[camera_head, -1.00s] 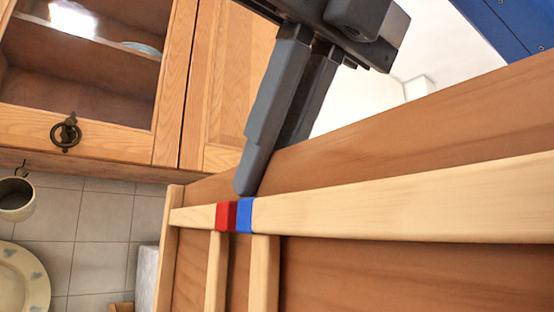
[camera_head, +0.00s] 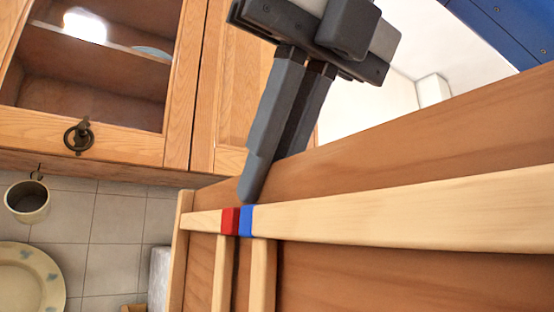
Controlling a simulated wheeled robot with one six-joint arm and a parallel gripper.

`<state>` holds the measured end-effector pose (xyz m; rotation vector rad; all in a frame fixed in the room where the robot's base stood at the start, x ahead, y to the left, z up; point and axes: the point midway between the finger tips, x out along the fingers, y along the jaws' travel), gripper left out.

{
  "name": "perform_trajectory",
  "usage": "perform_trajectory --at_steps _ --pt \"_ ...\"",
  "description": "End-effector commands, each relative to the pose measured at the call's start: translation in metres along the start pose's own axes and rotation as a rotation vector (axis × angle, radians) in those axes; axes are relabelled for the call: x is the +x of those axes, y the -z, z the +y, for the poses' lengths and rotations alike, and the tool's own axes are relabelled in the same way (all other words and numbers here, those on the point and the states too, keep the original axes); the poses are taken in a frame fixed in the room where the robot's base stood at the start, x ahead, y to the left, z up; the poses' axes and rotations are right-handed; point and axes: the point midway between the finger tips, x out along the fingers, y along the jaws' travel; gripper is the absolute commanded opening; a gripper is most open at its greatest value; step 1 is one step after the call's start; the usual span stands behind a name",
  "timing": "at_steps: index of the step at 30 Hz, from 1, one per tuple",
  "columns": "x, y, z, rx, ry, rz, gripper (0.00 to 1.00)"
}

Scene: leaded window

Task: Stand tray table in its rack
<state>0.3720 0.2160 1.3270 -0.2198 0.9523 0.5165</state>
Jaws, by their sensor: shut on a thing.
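The tray table (camera_head: 430,150) is a large brown wooden board that fills the lower right, tilted in the picture. Pale wooden rails and slats (camera_head: 400,212) lie across its near face, with a red band (camera_head: 230,221) and a blue band (camera_head: 246,221) on the long rail. My gripper (camera_head: 272,165) comes down from above and is shut on the board's upper edge. One grey finger lies in front of the board, just above the bands; the other passes behind the edge, its tip hidden. I cannot make out the rack.
A wooden wall cabinet (camera_head: 198,90) with a glazed door and dark ring handle (camera_head: 79,136) is at upper left. Below it, a mug (camera_head: 27,201) hangs on a hook and a plate (camera_head: 28,280) shows before the tiled wall (camera_head: 110,225).

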Motion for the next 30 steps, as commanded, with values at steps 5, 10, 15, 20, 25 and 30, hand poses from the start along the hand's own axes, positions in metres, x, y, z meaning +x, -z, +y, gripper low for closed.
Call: perform_trajectory --at_steps 5,10,15,20,25,30 --pt "0.006 -0.008 -0.001 0.003 0.000 0.000 0.00" --pt "0.012 -0.015 0.000 0.003 0.000 -0.001 0.00" --pt "0.018 -0.023 -0.001 0.002 0.001 -0.001 0.00" --pt "0.024 -0.030 0.000 0.002 0.000 -0.001 0.00" --pt "0.030 -0.037 0.000 0.003 0.001 -0.001 0.00" --pt "0.035 -0.044 0.000 0.002 -0.001 -0.001 0.00"
